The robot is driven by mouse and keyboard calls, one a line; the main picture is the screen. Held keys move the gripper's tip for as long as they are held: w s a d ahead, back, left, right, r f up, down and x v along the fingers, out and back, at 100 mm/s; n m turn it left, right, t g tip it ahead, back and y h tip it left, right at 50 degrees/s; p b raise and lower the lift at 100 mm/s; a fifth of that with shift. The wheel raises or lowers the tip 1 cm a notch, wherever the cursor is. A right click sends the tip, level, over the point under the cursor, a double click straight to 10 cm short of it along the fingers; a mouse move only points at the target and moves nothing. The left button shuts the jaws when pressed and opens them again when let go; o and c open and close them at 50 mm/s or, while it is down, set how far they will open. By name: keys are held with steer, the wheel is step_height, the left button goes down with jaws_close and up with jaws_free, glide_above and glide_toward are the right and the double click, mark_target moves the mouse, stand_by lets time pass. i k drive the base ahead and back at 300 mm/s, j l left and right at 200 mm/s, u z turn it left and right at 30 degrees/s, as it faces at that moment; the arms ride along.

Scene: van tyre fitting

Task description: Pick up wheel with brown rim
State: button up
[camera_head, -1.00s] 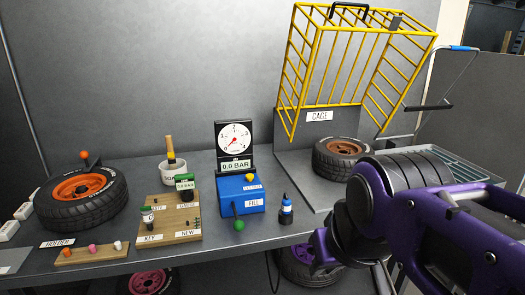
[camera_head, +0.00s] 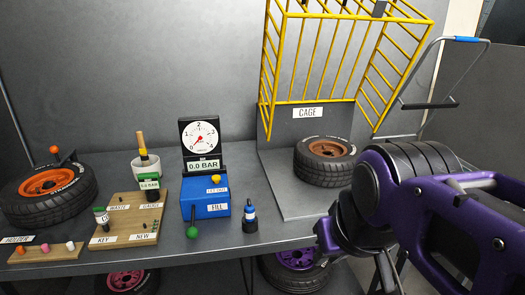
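The wheel with the brown rim (camera_head: 325,148) lies flat on the grey base plate of the yellow cage, right of centre in the head view. Its black tyre is whole in view, with the rim facing up. My purple and black arm (camera_head: 425,205) fills the lower right, in front of and to the right of this wheel in the picture. My gripper's fingertips do not show, so its state is hidden.
The raised yellow cage (camera_head: 345,55) stands above the wheel. An orange-rimmed wheel (camera_head: 48,188) lies at the left. A blue inflator (camera_head: 205,198), bottle (camera_head: 250,216) and wooden board (camera_head: 125,218) stand on the bench. A purple-rimmed wheel (camera_head: 297,260) is underneath.

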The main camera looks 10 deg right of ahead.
mark_target(315, 162)
steer(key=i+l, duration=0.1)
steer(key=l, duration=0.3)
steer(key=i+l, duration=0.1)
steer(key=l, duration=0.3)
steer(key=i+l, duration=0.1)
steer(key=l, duration=0.3)
steer(key=i+l, duration=0.1)
steer(key=l, duration=0.3)
